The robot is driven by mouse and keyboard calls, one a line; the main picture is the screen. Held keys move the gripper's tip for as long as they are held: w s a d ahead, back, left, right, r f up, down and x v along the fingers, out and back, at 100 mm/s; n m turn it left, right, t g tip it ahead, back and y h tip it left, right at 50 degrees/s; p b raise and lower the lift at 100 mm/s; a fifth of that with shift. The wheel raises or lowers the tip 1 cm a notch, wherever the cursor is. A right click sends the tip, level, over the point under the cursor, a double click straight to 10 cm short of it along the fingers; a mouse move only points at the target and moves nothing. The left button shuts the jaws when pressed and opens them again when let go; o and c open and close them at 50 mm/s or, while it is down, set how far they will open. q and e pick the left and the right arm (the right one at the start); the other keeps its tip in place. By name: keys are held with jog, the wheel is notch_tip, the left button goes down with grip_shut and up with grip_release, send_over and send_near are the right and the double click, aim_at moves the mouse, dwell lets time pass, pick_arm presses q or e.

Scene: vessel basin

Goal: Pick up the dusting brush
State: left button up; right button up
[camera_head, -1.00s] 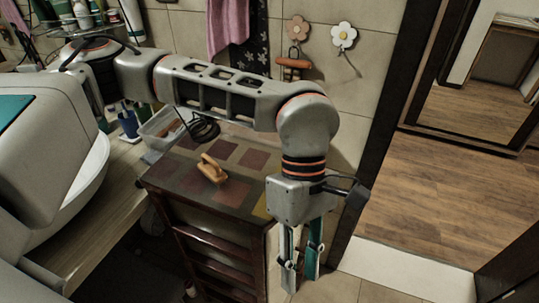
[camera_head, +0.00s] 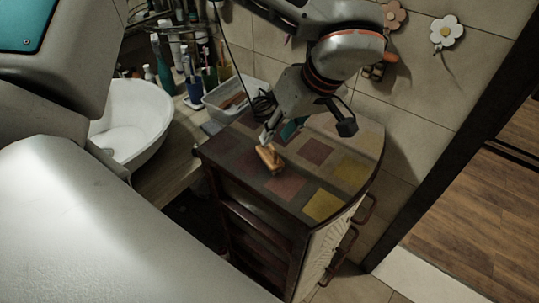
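The dusting brush (camera_head: 270,158), a small orange-tan wooden piece, lies on the patchwork-tiled top of a dark wooden cabinet (camera_head: 318,184). My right gripper is not in view.
A white basin (camera_head: 136,118) stands to the left of the cabinet. A clear bin (camera_head: 236,94) holding items and a black coiled cable sits behind the brush. Bottles and cups crowd the back left. The cabinet top's front right is clear.

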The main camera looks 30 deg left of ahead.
aim_at(272, 147)
pick_arm(q)
jog(key=x, duration=0.4)
jog(key=shift+d+f, duration=0.2)
jog(key=shift+f, duration=0.05)
jog(key=shift+d, duration=0.1)
jog(key=shift+c, duration=0.4)
grip_shut()
jog(key=shift+r, duration=0.1)
notch_tip(272, 147, up, 20)
jog(key=p, duration=0.1)
